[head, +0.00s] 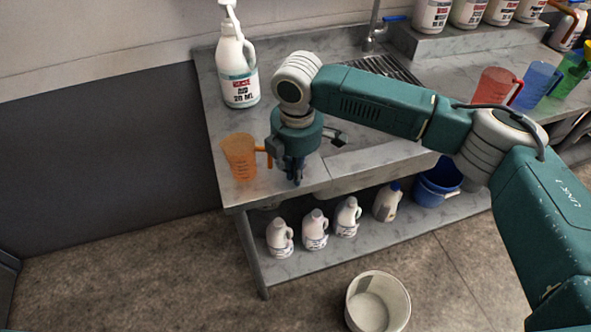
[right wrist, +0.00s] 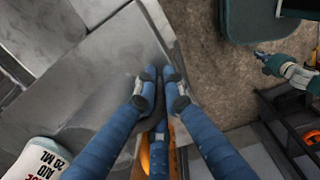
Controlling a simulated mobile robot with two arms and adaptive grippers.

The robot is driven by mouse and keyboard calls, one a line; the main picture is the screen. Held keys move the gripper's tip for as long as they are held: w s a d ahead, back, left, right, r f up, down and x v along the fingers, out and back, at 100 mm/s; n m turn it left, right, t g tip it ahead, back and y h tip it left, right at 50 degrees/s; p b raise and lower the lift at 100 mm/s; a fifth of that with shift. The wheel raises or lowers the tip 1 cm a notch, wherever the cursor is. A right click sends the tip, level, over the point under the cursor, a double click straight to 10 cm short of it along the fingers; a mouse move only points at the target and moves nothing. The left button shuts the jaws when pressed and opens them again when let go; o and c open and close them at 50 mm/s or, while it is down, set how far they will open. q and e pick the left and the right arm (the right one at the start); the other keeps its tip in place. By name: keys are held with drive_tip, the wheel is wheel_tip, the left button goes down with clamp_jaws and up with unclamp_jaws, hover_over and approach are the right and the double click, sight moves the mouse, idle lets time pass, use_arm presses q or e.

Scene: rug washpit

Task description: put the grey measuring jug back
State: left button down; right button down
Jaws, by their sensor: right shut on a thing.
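My right gripper (head: 292,176) is low over the left part of the grey counter, fingers pointing down. In the right wrist view its blue fingers (right wrist: 160,88) are closed together on a dark grey sliver (right wrist: 152,108), which looks like part of the grey measuring jug. The rest of that jug is hidden or cannot be made out. An orange measuring jug (head: 238,157) stands just left of the gripper, its handle towards the fingers. It also shows as an orange patch (right wrist: 145,157) behind them. My left gripper (right wrist: 268,60) is small at the right of the wrist view, its opening unclear.
A white pump bottle (head: 237,70) stands behind the orange jug. A sink and tap (head: 374,30) lie behind my arm. Red (head: 495,86), blue (head: 537,84) and green jugs stand at right. Several white bottles (head: 315,230) and a blue bucket (head: 437,183) occupy the lower shelf; a white bucket (head: 377,302) stands on the floor.

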drive_tip(key=c, duration=1.8)
unclamp_jaws()
drive_tip(key=shift+c, duration=0.2)
drive_tip(key=r, duration=0.4)
drive_tip(key=r+b, duration=0.1)
drive_tip(key=r, duration=0.3)
drive_tip(key=r+b, duration=0.1)
drive_tip(key=r, duration=0.3)
drive_tip(key=shift+s+d+r, duration=0.1)
drive_tip(key=shift+s, duration=0.3)
